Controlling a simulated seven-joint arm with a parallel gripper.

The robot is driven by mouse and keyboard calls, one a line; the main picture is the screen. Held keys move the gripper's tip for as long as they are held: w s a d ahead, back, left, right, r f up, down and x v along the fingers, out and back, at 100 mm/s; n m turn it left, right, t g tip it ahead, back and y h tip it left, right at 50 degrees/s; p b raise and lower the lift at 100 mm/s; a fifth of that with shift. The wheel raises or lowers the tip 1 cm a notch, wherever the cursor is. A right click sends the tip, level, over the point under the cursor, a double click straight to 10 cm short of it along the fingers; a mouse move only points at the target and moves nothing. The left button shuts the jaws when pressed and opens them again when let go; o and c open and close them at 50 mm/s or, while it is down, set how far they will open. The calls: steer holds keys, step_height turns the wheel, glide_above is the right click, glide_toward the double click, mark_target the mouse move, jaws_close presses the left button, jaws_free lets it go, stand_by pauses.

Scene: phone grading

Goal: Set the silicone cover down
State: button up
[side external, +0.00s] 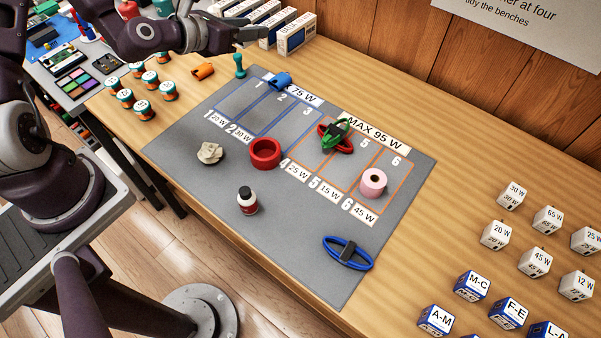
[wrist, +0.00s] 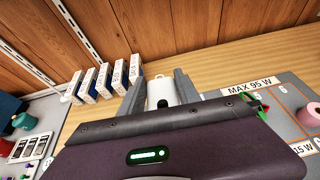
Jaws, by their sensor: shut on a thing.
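My gripper (wrist: 159,93) shows in the wrist view with its two grey fingers on either side of a white piece with a dark round spot (wrist: 161,92). It is shut on this piece, which appears to be the silicone cover. The lower part of the piece is hidden behind the gripper body. In the side external view my gripper (side external: 252,35) is at the top, over the back of the bench near the standing boxes. The white piece cannot be made out clearly there.
A grey mat (side external: 200,185) with numbered slots holds a red ring (side external: 265,153), a pink roll (side external: 373,183), a small bottle (side external: 247,201) and cable bundles. White-and-blue boxes (side external: 295,35) stand at the back. Several jars (side external: 142,110) stand left; labelled cubes (side external: 495,235) stand right.

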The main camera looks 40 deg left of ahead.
steer(key=w+f+n+y, duration=0.3)
steer(key=w+f+y, duration=0.1)
steer(key=w+f, duration=0.15)
step_height(320, 180, up, 6)
steer(key=n+g+y, duration=0.8)
steer(key=n+y, duration=0.1)
steer(key=n, duration=0.2)
glide_above(300, 180)
step_height(300, 180, down, 21)
steer(key=shift+f, duration=0.2)
steer(key=o, duration=1.3)
